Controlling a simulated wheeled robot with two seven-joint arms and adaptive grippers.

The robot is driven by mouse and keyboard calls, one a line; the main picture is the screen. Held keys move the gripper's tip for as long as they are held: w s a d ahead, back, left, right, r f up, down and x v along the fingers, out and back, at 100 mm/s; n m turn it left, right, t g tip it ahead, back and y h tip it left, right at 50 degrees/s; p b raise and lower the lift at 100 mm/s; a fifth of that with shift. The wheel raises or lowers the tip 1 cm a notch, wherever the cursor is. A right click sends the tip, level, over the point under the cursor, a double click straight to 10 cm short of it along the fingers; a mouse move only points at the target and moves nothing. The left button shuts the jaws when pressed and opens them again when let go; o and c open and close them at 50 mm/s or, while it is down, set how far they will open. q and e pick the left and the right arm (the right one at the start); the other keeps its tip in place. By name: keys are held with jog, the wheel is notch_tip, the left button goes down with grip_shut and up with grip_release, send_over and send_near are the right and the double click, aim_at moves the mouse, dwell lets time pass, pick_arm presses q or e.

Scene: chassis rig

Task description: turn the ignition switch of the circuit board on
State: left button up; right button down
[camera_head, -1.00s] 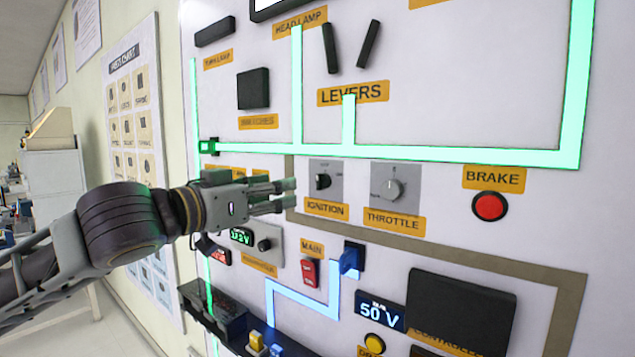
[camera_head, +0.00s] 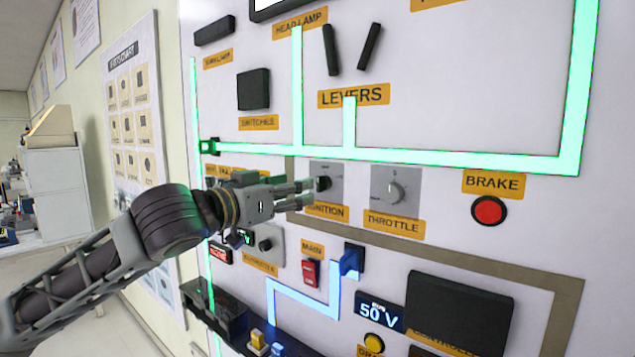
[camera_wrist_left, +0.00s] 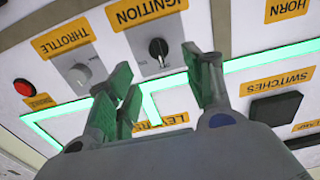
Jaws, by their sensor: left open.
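The ignition switch (camera_head: 323,184) is a black knob on a grey plate above the orange IGNITION label (camera_head: 327,211). In the left wrist view the ignition knob (camera_wrist_left: 158,47) shows upside down, beyond and between the fingers. My left gripper (camera_head: 303,194) is open and empty, its fingertips just left of the knob, overlapping the plate's edge in the head view. In the left wrist view my left gripper (camera_wrist_left: 160,80) has its fingers spread apart, and the knob looks clear of them. Contact cannot be told from the head view. My right gripper is not in view.
The throttle dial (camera_head: 394,192) sits right of the ignition, with the red brake button (camera_head: 489,209) further right. The red main switch (camera_head: 310,273) and blue plug (camera_head: 351,259) are below. A black tray (camera_head: 218,303) juts out at lower left.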

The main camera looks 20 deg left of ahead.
aim_at(318, 183)
pick_arm(q)
jog(key=x, duration=0.3)
jog(key=shift+w+d+p, duration=0.15)
jog(key=shift+w+p, duration=0.05)
jog(key=shift+p, duration=0.15)
jog(key=x, duration=0.3)
jog(key=shift+w+r, duration=0.1)
jog(key=shift+w, duration=0.05)
jog(key=shift+p+x, duration=0.35)
jog(key=shift+x, duration=0.65)
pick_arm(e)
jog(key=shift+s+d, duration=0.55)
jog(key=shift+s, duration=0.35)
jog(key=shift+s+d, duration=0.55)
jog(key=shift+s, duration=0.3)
pick_arm(q)
jog(key=c, duration=1)
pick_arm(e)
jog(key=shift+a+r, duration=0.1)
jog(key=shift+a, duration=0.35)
